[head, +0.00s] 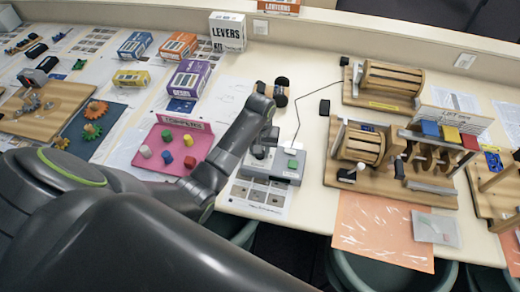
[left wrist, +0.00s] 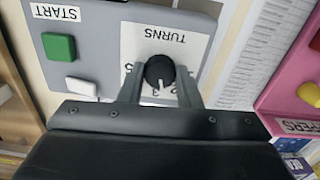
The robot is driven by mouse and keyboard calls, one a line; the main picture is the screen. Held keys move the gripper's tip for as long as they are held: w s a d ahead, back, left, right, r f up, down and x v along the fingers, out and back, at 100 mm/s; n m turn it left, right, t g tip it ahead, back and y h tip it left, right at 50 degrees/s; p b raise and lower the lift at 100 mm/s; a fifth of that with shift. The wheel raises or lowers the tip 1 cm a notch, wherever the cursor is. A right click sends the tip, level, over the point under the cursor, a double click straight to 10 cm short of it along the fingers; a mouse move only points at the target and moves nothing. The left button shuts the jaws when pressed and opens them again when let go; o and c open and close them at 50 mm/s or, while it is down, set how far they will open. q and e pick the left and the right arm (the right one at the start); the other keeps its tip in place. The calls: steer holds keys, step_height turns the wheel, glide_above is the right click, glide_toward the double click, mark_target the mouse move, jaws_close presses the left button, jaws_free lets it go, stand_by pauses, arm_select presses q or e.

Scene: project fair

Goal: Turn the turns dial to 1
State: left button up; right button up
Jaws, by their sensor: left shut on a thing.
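The black turns dial (left wrist: 159,68) sits on a white label marked TURNS, upside down in the left wrist view. Its white pointer line faces the bottom of the picture, near the 3 and 2; the exact mark is hard to tell. My left gripper (left wrist: 161,76) is shut on the dial, one finger on each side. The dial is on a grey control box (left wrist: 105,28), which also shows in the head view (head: 287,178). There my left gripper (head: 262,152) is over the box's left part and hides the dial. My right gripper is not in view.
The box has a green START button (head: 292,164) and a white button (left wrist: 81,87). A pink tray (head: 150,155) with coloured pegs lies left of it. A wooden drum machine (head: 362,143) stands to the right.

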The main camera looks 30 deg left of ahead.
arm_select(q)
steer(key=n, duration=0.6)
steer(key=shift+n, duration=0.3)
steer(key=n, duration=0.6)
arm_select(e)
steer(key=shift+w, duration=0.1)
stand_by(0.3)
arm_select(q)
steer(key=o, duration=1)
steer(key=shift+c, duration=0.2)
